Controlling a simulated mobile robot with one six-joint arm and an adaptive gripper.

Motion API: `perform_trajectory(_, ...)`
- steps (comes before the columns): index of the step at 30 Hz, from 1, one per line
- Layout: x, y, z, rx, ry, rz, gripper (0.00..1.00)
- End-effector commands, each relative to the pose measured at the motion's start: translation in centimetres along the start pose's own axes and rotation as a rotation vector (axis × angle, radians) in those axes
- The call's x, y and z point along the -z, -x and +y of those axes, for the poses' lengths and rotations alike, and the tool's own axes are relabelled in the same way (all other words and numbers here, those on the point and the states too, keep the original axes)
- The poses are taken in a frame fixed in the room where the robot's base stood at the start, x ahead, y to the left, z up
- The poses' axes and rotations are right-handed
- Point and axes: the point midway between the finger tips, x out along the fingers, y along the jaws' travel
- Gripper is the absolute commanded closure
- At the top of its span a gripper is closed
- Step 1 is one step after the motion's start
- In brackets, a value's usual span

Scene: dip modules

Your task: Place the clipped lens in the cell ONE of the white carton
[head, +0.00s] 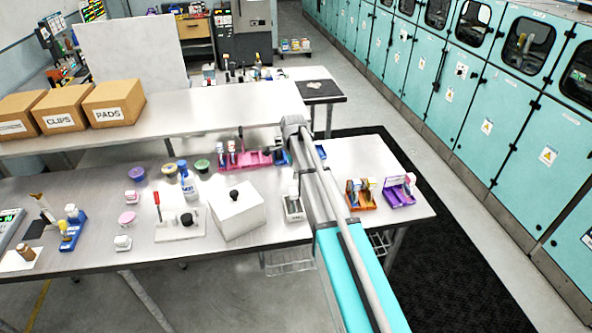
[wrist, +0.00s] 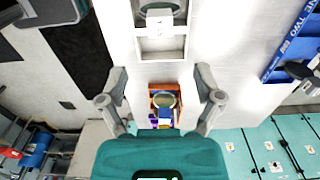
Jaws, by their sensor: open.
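A round lens-like piece with a grey ring (wrist: 165,99) stands in the orange carton (wrist: 152,88) in the wrist view; I cannot tell for certain that it is the clipped lens. My gripper (wrist: 161,97) is open and empty, its fingers at either side of the orange carton, apart from it in the picture. The white carton (wrist: 142,44) is above in the wrist view, with a ringed piece in its far part and an empty-looking nearer cell. In the head view the white carton (head: 294,216) is left of my arm; its cell labels are unreadable. My arm hides the gripper there.
The orange carton (head: 369,205) and purple carton (head: 404,201) stand right of my arm in the head view. A blue carton (wrist: 292,48) reads TWO. Left are a white lidded box (head: 240,222), a blue-capped bottle (head: 188,184) and a pink carton (head: 258,159).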

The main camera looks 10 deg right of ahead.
Motion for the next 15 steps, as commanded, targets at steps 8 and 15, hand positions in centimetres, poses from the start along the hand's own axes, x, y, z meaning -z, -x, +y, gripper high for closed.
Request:
perform_trajectory(8,0.0,0.0,0.1,0.000,0.002,0.000,0.16)
perform_trajectory(15,0.1,0.0,2.2,0.000,0.095,0.000,0.16)
